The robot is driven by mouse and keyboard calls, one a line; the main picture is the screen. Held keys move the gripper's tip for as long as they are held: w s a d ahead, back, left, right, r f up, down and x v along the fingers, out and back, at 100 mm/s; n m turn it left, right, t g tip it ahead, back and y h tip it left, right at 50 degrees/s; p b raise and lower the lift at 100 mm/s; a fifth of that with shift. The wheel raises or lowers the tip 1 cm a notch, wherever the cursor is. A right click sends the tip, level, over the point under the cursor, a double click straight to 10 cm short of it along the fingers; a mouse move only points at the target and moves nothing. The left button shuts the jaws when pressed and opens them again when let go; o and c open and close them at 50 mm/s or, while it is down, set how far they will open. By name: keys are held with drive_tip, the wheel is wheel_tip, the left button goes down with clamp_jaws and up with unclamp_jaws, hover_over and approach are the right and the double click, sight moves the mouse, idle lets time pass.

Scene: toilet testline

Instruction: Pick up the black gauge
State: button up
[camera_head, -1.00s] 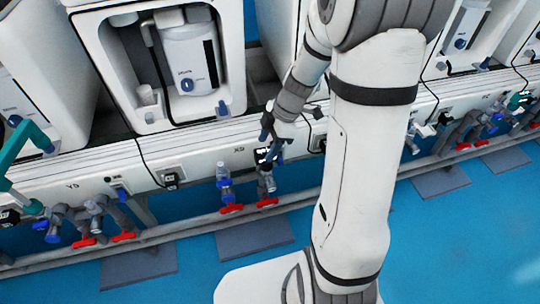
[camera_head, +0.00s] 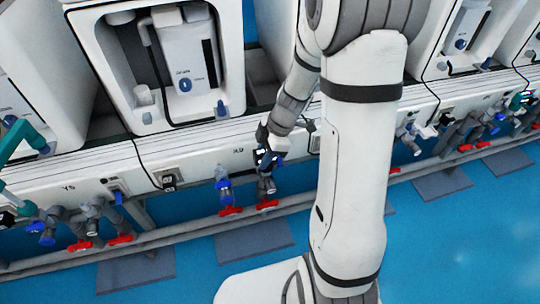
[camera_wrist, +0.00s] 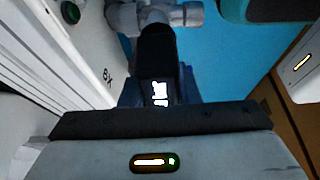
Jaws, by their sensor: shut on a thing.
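The black gauge (camera_wrist: 160,72) is in the middle of the wrist view, with a lit white display facing the camera. It sits against grey pipework at the top of that view. My gripper (camera_wrist: 157,92) is shut on the gauge, with blue finger parts on both sides of it. In the head view my gripper (camera_head: 266,150) is at the pipe fitting below the bench front, and the gauge (camera_head: 262,156) shows only as a small dark patch with a white spot. The fingertips are partly hidden by the gauge and the wrist body.
A grey pipe (camera_head: 190,226) with red-handled valves (camera_head: 231,210) runs along the bench front. A blue-topped fitting (camera_head: 222,182) stands just left of my gripper. White test cabinets (camera_head: 160,65) stand behind. The blue floor (camera_head: 450,240) is open at the lower right.

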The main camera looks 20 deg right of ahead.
drive_tip(key=c, duration=0.3)
drive_tip(key=shift+r, duration=0.1)
drive_tip(key=shift+c, duration=0.2)
wheel_tip(320, 180, up, 15)
drive_tip(key=p, duration=0.6)
idle(0.6)
